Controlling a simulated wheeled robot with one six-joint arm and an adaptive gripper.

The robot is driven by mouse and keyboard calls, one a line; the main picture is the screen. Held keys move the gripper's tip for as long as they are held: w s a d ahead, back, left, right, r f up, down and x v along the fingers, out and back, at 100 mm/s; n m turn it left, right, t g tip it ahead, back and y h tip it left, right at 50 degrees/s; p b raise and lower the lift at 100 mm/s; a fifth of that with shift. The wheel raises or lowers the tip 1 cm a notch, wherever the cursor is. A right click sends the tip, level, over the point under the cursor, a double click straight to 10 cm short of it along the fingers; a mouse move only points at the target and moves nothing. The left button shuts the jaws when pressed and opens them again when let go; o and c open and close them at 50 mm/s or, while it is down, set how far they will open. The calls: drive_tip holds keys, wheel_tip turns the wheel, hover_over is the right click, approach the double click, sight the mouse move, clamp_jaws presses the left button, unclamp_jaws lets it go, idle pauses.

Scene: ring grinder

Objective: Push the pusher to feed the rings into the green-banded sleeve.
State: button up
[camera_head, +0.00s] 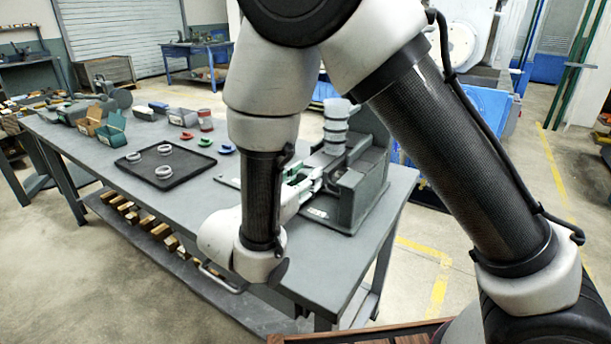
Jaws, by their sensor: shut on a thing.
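My gripper (314,178) reaches in from the front left, low beside the fixture. Its fingers are shut on what seems to be the pusher, which the fingers and my arm mostly hide. A small green part (297,176) shows beside the fingers; I cannot tell whether it is the sleeve's band. The rest of the sleeve cannot be made out.
A black tray (190,181) with several loose rings (164,171) lies left of my arm. Red, green and blue small pieces (205,142) lie behind it. The bench (120,192) is bare in front of the tray.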

drive_tip(key=o, duration=1)
drive_tip(key=shift+c, duration=0.2)
drive_tip(key=shift+v, duration=2.5)
